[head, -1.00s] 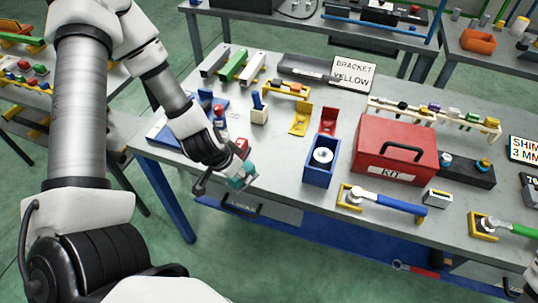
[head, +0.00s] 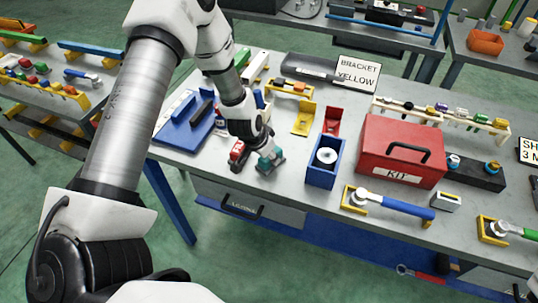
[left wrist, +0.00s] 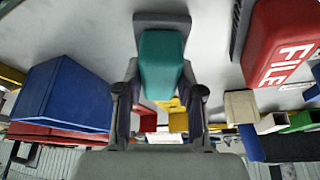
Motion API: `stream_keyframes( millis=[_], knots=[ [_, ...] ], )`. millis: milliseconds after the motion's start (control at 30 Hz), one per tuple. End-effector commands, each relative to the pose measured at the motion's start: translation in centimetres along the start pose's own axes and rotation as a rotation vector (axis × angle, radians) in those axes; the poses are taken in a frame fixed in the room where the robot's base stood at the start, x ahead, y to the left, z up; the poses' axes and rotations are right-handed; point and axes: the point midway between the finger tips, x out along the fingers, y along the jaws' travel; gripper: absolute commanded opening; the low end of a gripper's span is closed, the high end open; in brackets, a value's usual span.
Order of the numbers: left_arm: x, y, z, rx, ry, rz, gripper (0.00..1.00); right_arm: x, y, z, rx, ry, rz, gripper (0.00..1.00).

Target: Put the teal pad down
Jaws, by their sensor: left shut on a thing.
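My left gripper (head: 262,148) is shut on the teal pad (head: 269,157), near the front edge of the grey table. In the left wrist view the teal pad (left wrist: 162,62) shows between the fingers of the gripper (left wrist: 160,92), with a dark grey part at its far end. The pad is close to the tabletop; I cannot tell whether it touches. My right gripper is not in view.
A red block marked FILE (left wrist: 287,42) lies close beside the pad; it also shows in the head view (head: 238,153). Bare grey tabletop (head: 285,185) lies between pad and blue box.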

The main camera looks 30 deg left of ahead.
Motion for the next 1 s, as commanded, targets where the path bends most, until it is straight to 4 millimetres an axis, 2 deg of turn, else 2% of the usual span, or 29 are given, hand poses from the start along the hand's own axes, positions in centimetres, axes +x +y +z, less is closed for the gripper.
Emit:
stream_keyframes(
  millis=[33,67,100,133,400,533,667,900,1000],
  knots=[
    [0.3,0.0,0.1,0.0,0.0,0.0,0.04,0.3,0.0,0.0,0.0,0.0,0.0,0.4],
    [0.3,0.0,0.1,0.0,0.0,0.0,0.4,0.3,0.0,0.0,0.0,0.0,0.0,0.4],
    [0.2,0.0,0.1,0.0,0.0,0.0,0.55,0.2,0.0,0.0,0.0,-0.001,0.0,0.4],
    [0.2,0.0,0.1,0.0,0.0,0.0,0.62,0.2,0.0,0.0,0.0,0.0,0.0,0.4],
    [0.2,0.0,0.1,0.0,0.0,0.0,0.62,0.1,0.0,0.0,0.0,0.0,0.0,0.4],
    [-0.8,0.0,-0.2,-0.001,0.001,0.0,0.62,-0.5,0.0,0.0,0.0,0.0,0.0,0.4],
    [-3.5,0.0,-0.3,-0.004,0.003,0.001,0.62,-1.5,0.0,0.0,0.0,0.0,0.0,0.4],
    [-10.0,0.0,-0.4,-0.004,0.002,0.002,0.62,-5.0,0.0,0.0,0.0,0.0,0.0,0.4],
    [-11.6,0.0,-0.3,-0.003,0.001,0.002,0.62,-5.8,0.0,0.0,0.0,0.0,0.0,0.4]
  ],
)
